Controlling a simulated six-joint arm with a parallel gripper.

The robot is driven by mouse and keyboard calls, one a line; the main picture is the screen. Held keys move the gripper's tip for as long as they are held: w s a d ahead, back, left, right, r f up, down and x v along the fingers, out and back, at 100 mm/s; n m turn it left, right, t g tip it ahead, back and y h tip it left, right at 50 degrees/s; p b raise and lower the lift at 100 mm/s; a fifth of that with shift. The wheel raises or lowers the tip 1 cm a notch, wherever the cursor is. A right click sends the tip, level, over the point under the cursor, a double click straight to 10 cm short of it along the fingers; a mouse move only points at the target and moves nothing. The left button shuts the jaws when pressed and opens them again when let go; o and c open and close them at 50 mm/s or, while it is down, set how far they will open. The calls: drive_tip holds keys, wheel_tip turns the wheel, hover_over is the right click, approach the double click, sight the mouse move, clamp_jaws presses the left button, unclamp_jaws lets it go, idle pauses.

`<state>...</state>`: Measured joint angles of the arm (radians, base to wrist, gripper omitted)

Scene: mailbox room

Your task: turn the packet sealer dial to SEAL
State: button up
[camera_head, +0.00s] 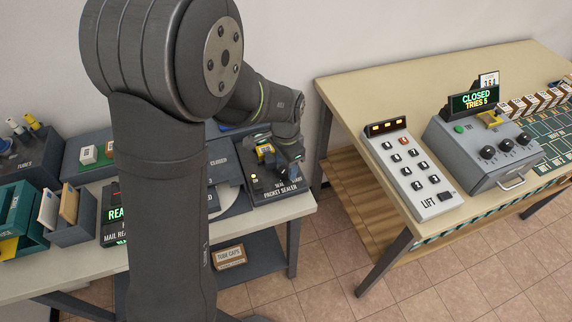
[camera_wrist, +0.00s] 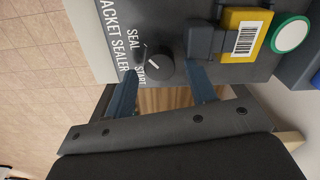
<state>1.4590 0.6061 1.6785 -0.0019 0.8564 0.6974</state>
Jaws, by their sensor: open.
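The packet sealer (camera_head: 258,190) is a dark box at the right end of the left table, largely covered by my gripper (camera_head: 287,165) in the head view. In the wrist view its round black dial (camera_wrist: 153,67) has a short white pointer line, with the words SEAL and START printed beside it. I cannot tell exactly which word the pointer lines up with. My gripper (camera_wrist: 160,71) is open, with one blue finger on each side of the dial. Contact with the dial is not clear. A yellow packet with a barcode (camera_wrist: 246,36) sits in the sealer beside a dark block.
A second table (camera_head: 345,95) at the right holds a LIFT keypad (camera_head: 412,170) and a grey dial box. Floor separates the tables.

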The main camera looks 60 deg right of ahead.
sight(286, 169)
wheel_tip(286, 169, up, 7)
drive_tip(key=shift+a+r, duration=0.1)
drive_tip(key=shift+r, duration=0.05)
idle(0.4)
